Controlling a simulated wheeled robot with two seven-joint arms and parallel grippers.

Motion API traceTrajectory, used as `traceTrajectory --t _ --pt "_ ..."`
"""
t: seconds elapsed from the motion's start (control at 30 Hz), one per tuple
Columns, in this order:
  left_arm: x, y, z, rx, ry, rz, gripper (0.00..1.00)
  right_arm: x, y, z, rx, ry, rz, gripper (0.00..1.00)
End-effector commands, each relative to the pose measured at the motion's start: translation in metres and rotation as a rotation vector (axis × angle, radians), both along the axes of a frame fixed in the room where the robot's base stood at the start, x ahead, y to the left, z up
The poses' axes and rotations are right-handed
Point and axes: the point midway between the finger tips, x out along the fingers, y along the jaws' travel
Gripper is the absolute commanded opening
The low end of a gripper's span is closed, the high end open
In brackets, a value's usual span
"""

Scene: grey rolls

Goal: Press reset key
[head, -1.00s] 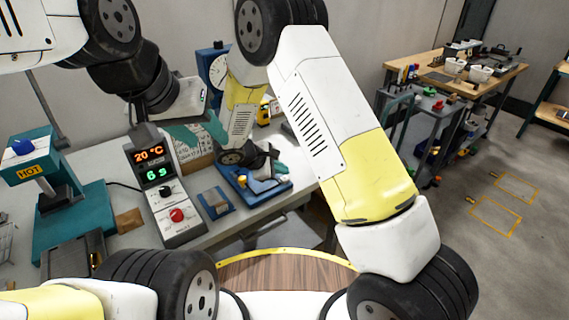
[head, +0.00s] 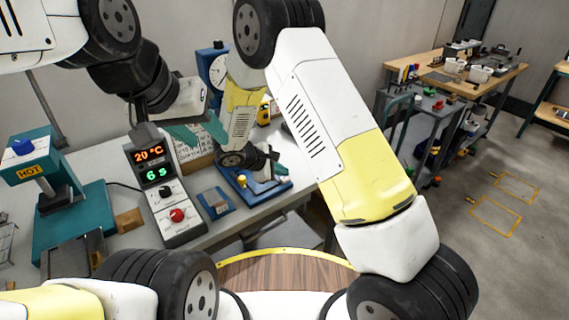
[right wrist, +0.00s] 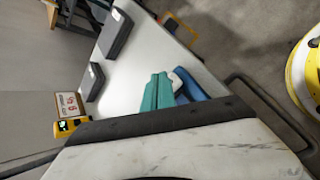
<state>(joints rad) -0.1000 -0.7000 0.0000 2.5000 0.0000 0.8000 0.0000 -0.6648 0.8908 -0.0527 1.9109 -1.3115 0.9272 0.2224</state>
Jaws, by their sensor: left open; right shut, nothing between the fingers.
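A grey control box (head: 168,190) stands on the bench in the head view. Its display reads 20 °C and 6 s, and below it are a black knob (head: 166,192) and a red button (head: 177,215). No label reading "reset" is legible. My left gripper (head: 197,132) is open and empty, above and behind the box's upper end. My right gripper (head: 278,168) is shut and empty, over the blue fixture (head: 262,191) to the right of the box. In the right wrist view its teal fingers (right wrist: 158,92) are together beside a blue part; contact cannot be told.
A teal press marked HOT (head: 52,185) stands at the left. A small blue plate (head: 216,202) lies between box and fixture. A blue dial gauge (head: 213,68) stands behind. A yellow device (right wrist: 72,126) and dark blocks (right wrist: 116,35) show in the right wrist view.

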Motion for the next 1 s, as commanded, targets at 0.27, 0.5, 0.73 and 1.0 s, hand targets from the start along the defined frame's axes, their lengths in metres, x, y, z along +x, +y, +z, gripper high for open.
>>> traceTrajectory --t 0.27,0.5,0.73,1.0 --pt "0.0 0.0 0.0 0.0 0.0 0.0 0.45 0.0 0.0002 -0.0017 0.0 0.0 0.0 0.0" --pt "0.0 0.0 0.0 0.0 0.0 0.0 0.45 0.0 0.0002 -0.0028 0.0 0.001 0.001 0.0" --pt "0.0 0.0 0.0 0.0 0.0 0.0 0.45 0.0 0.0003 -0.0057 0.0 0.001 0.001 0.0" --pt "0.0 0.0 0.0 0.0 0.0 0.0 0.45 -0.0001 0.0004 -0.0091 0.0 0.001 0.002 0.0"
